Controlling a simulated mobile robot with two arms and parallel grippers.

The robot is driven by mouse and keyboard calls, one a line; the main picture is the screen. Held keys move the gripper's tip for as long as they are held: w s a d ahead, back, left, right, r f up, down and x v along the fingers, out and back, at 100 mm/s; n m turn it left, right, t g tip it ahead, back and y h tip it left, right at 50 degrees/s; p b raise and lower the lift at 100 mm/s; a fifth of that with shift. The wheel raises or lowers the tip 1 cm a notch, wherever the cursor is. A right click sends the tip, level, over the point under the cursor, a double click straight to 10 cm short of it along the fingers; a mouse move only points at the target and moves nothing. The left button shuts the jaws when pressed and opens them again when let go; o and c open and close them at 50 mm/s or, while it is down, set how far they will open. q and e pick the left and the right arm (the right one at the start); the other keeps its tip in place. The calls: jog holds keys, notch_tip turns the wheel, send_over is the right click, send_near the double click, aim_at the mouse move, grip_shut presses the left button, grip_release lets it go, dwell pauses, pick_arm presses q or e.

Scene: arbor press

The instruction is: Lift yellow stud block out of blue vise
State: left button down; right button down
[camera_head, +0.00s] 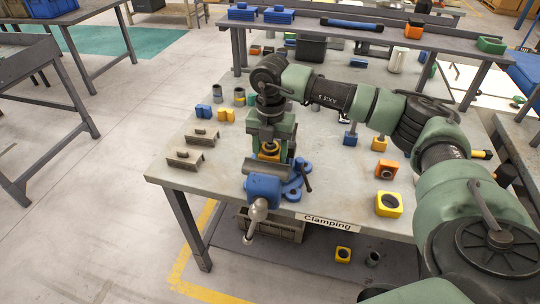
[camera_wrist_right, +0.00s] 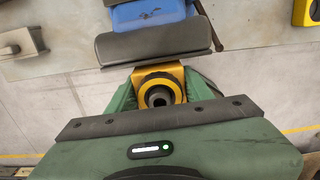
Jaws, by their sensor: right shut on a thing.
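The blue vise (camera_head: 264,190) is at the front edge of the table, with a dark jaw plate and a silver handle. Its blue body (camera_wrist_right: 150,14) and dark jaw (camera_wrist_right: 155,46) fill the top of the wrist view. The yellow stud block (camera_head: 269,149) shows just above the dark jaw in the head view. In the wrist view the yellow stud block (camera_wrist_right: 160,88), with a round black stud, sits between green fingers. My right gripper (camera_head: 271,143) points down and is shut on it. I cannot tell whether the block touches the jaw. My left gripper is out of view.
Two grey stepped brackets (camera_head: 192,146) lie left of the vise. Blue and yellow blocks (camera_head: 227,115) stand behind them. An orange block (camera_head: 386,169) and a yellow block (camera_head: 389,204) stand to the right. A raised shelf (camera_head: 350,42) runs along the back. A crate (camera_head: 280,226) is under the table.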

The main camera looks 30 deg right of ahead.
jog(key=shift+w+r, duration=0.1)
jog(key=shift+r, duration=0.05)
jog(key=shift+r+p, duration=2.4)
jog(key=shift+r, duration=1.35)
